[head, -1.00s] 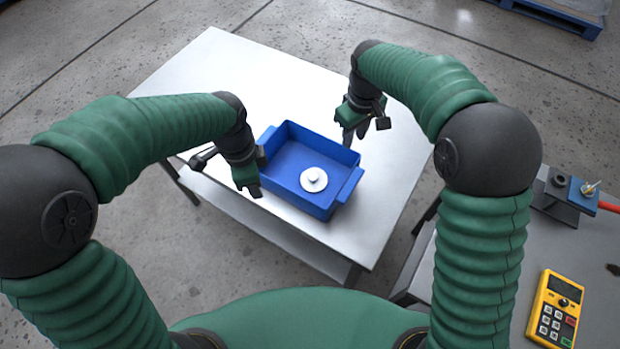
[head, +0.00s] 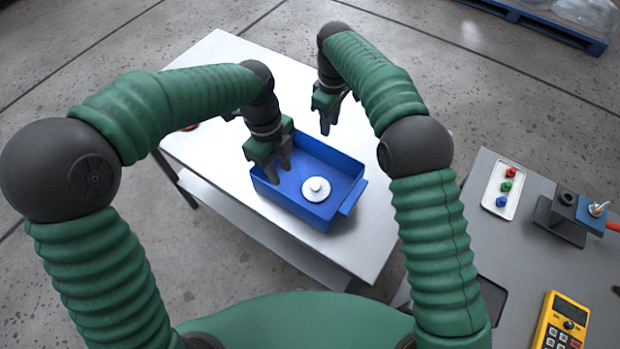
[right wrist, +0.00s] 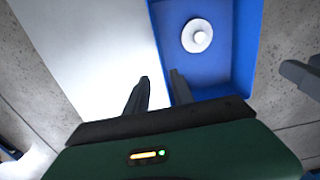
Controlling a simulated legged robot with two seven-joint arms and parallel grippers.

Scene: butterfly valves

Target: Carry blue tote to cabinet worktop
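The blue tote (head: 328,161) sits on a white table, with a white round flanged part (head: 316,189) inside it. The tote also shows in the right wrist view (right wrist: 217,77). Its right handle (head: 353,198) is uncovered; its left end is partly hidden by my left gripper. My left gripper (head: 279,171) points down over the tote's left end, fingers apart; I cannot tell whether it touches the wall. My right gripper (head: 330,126) is open and empty near the tote's far side. In the right wrist view its fingers (right wrist: 158,83) are apart, near the tote's edge.
The white table (head: 215,62) has free room behind the tote. A grey worktop (head: 545,240) at the right holds a tray (head: 501,196) with red, green and blue pieces, a blue-topped fixture (head: 590,208) and a yellow meter (head: 563,325). A blue pallet (head: 545,25) lies far back.

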